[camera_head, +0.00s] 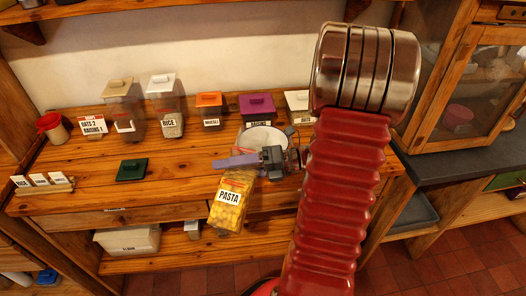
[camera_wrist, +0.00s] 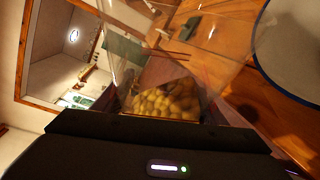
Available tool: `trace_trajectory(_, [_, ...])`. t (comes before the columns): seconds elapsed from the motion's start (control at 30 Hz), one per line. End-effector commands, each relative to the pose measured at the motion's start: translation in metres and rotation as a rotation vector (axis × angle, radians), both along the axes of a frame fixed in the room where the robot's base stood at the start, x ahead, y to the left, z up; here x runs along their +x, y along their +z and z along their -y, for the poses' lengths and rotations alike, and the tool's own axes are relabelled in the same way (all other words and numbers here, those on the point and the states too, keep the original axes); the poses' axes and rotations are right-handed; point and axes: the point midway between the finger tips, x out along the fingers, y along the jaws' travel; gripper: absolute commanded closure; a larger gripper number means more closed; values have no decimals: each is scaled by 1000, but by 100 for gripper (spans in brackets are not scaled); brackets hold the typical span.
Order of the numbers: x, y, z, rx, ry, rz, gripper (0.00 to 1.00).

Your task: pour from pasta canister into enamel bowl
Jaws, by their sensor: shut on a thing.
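The pasta canister (camera_head: 231,200) is clear, with a white PASTA label and yellow pasta inside. My gripper (camera_head: 244,166) is shut on it near its upper part and holds it slightly tilted at the front edge of the wooden counter. In the wrist view the pasta (camera_wrist: 165,102) shows through the clear walls just beyond my gripper. The enamel bowl (camera_head: 258,132) is white and stands on the counter behind my gripper, which partly hides it. The bowl (camera_wrist: 292,48) also shows at the upper right of the wrist view, apart from the canister.
Lidded canisters stand along the back, among them rice (camera_head: 168,108), muesli (camera_head: 211,112) and raisins (camera_head: 257,106). A green lid (camera_head: 131,170) lies on the counter at left. A red-topped jar (camera_head: 53,127) and a small label rack (camera_head: 40,183) are further left.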

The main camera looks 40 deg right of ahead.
Motion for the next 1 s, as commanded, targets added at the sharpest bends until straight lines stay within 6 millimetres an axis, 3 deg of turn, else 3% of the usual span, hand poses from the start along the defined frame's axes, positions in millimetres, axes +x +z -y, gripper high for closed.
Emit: trace_trajectory(1.0, [3, -8, 5, 120, 0, -67, 78])
